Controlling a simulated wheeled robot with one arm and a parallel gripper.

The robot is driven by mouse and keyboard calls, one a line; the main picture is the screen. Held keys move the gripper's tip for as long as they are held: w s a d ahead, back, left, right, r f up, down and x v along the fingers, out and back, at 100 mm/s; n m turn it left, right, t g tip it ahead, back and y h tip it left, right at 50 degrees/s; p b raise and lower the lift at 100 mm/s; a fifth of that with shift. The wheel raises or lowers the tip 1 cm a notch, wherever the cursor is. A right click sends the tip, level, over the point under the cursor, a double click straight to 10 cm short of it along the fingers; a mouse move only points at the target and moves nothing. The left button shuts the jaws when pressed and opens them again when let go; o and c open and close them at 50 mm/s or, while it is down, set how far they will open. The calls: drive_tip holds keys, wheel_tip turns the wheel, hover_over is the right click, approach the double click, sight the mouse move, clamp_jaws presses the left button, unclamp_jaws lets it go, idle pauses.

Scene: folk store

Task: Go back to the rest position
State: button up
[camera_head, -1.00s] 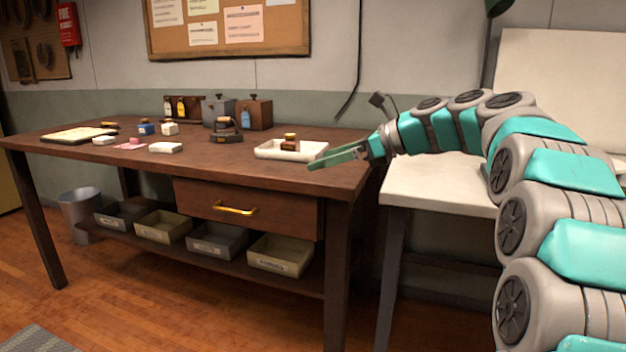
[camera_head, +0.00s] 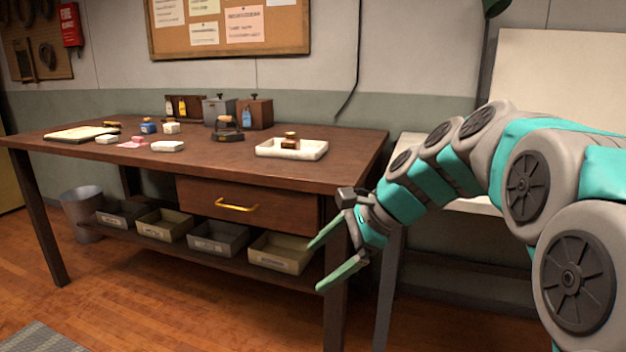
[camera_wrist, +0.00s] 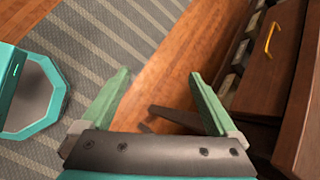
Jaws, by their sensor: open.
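My gripper (camera_head: 328,258) is open and empty, with its two green fingers spread apart. In the head view it hangs below the level of the tabletop, in front of the right front leg of the wooden workbench (camera_head: 130,170). In the wrist view my gripper (camera_wrist: 158,95) points down over the wood floor (camera_wrist: 165,75) and a striped grey rug (camera_wrist: 110,35). My arm comes in from the right side of the head view and bends down toward the bench's right end.
The bench has a drawer with a yellow handle (camera_head: 237,206) and a low shelf of bins (camera_head: 281,253). A white tray (camera_head: 318,151) holding a small brown item stands on top. A white-topped table (camera_head: 475,205) stands behind my arm. The floor before the bench is clear.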

drive_tip(key=s+d+f+n+g+h, duration=0.1)
drive_tip(key=s+d+f+n, duration=0.3)
drive_tip(key=s, duration=0.5)
drive_tip(key=s+d+f+n+g+h, duration=0.1)
drive_tip(key=s+d+f+n+h, duration=0.3)
drive_tip(key=s+f, duration=0.3)
drive_tip(key=s+d+f+n+g+h, duration=0.2)
drive_tip(key=s+d+f+n, duration=0.2)
drive_tip(key=s, duration=0.9)
wheel_tip(320, 180, down, 2)
drive_tip(key=shift+d+f+n+h, duration=0.15)
drive_tip(key=shift+n+h, duration=0.25)
drive_tip(key=shift+n, duration=0.7)
drive_tip(key=shift+s, duration=0.1)
